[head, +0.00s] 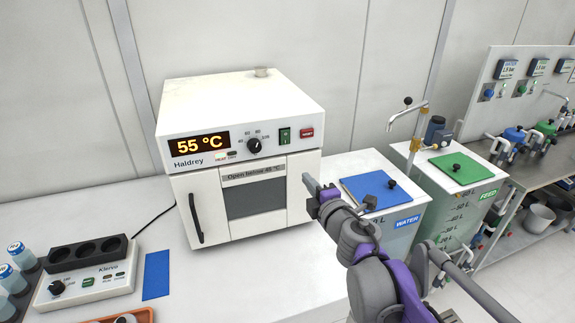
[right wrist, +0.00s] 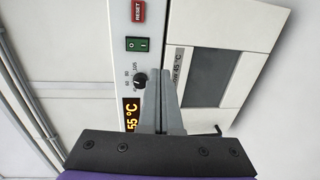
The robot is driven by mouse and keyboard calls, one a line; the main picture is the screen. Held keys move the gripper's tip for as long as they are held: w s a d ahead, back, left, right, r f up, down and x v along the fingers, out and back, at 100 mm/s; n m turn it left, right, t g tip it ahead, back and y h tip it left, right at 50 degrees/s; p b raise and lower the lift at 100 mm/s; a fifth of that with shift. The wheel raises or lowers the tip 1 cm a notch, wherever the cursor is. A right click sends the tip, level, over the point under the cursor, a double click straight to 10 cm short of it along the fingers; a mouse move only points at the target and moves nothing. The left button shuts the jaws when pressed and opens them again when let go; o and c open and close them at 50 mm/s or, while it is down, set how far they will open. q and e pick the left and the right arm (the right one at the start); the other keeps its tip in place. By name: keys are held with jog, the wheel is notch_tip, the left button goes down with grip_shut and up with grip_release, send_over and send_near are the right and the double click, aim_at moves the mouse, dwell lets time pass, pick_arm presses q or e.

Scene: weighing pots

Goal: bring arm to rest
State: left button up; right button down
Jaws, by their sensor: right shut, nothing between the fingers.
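My right arm reaches up from the lower right in the head view. Its gripper (head: 310,184) is in front of the right side of the white oven (head: 240,96). In the right wrist view the fingers of the right gripper (right wrist: 162,88) are together, with nothing between them, and point toward the oven front (right wrist: 214,62). The oven display reads 55 °C and its door appears closed. My left gripper is in neither view.
A blue-lidded water tank (head: 375,190) and a green-lidded feed tank (head: 462,168) stand right of the oven. The bench in front of the oven is clear.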

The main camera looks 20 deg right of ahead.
jog(key=s+f+m+g+h, duration=0.4)
jog(key=s+f+m+g, duration=0.2)
jog(key=s+f+m, duration=0.65)
jog(key=s+a+f+m+g+y, duration=0.4)
jog(key=s+a+f+m+g, duration=0.1)
jog(key=s+a+f, duration=0.4)
jog(key=s+f, duration=0.2)
jog(key=s, duration=0.1)
jog(key=shift+s+a+f+y, duration=0.25)
jog(key=shift+s+y, duration=0.15)
